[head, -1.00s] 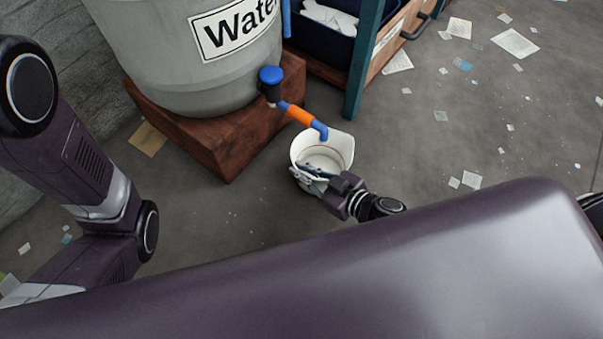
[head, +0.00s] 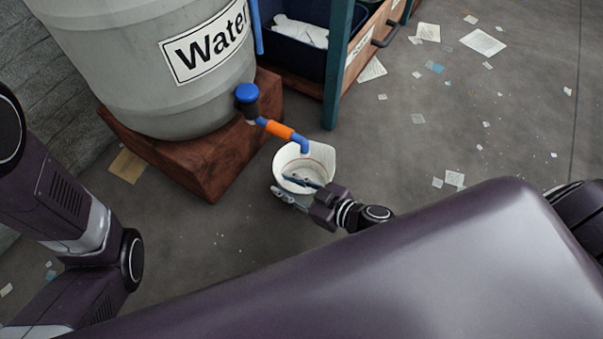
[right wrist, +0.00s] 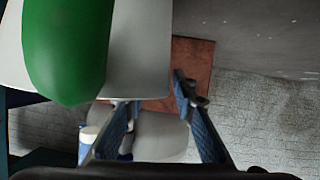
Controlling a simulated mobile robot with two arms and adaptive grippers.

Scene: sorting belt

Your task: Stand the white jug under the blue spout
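The white jug (head: 318,157) is upright with its open mouth directly below the blue spout (head: 304,146). I cannot tell whether its base rests on the floor. My right gripper (head: 291,189) is at the jug's near side, one finger across the near rim and the other lower, outside it. In the right wrist view its two fingers (right wrist: 156,112) are spread apart, with a gap between them. The jug's near side is partly hidden by the gripper. My left gripper is out of view; only the left arm shows.
The grey water barrel (head: 140,60) stands on a brown wooden block (head: 215,160). A blue-handled tap (head: 247,95) feeds the orange and blue pipe. A green rounded thing (right wrist: 68,45) fills the right wrist view's upper left. Paper scraps litter the open floor at right.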

